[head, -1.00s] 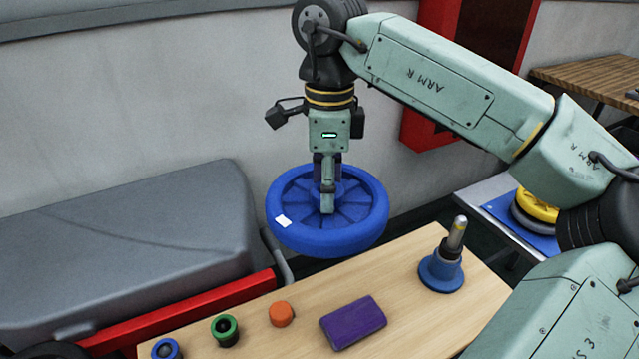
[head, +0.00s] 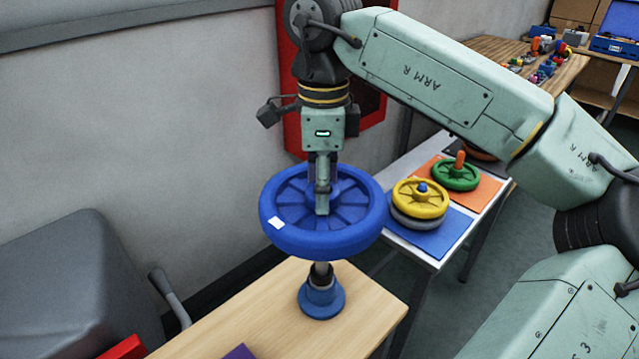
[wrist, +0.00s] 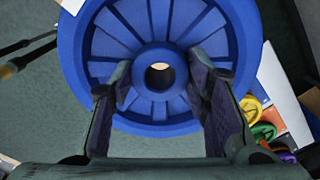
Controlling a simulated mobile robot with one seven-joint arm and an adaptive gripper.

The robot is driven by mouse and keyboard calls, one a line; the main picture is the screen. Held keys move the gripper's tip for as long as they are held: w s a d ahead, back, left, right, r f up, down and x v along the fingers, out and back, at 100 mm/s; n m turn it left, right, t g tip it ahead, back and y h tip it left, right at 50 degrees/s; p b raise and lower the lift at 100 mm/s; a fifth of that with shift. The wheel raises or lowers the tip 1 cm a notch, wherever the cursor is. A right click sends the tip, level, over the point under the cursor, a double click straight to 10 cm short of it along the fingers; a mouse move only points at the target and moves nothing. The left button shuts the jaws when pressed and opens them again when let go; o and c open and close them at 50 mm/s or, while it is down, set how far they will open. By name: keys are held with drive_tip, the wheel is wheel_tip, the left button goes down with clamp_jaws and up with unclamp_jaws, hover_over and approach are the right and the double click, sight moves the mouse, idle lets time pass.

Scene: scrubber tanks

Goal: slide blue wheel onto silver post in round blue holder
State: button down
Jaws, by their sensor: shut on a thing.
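My gripper (head: 322,208) is shut on the blue wheel (head: 283,238), near its hub, and holds it roughly level in the air. The silver post (head: 321,268) stands upright in the round blue holder (head: 321,299) on the wooden table. In the head view the wheel is directly above the post in the picture, and its rim hides the post's top. In the wrist view the wheel (wrist: 85,60) lies between and beyond the fingers. A pale tan patch shows through its centre hole; I cannot make out the post there.
The wooden table (head: 372,308) has a purple block (head: 238,353) at its lower edge. At right, a white table holds a yellow wheel (head: 420,198) on a blue mat and a green wheel (head: 456,175) on an orange mat. A grey bulky tank (head: 80,285) stands at left.

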drive_tip(key=shift+f+b, duration=2.15)
drive_tip(key=shift+f, duration=0.7)
drive_tip(key=shift+f+b, duration=0.4)
drive_tip(key=shift+f, duration=0.15)
drive_tip(key=shift+f+b, duration=0.3)
drive_tip(key=shift+f, duration=0.15)
drive_tip(key=shift+f, duration=0.15)
drive_tip(key=shift+f+b, duration=0.65)
drive_tip(key=shift+f, duration=0.05)
drive_tip(key=shift+f+b, duration=1.3)
drive_tip(key=shift+f, duration=0.4)
idle(1.6)
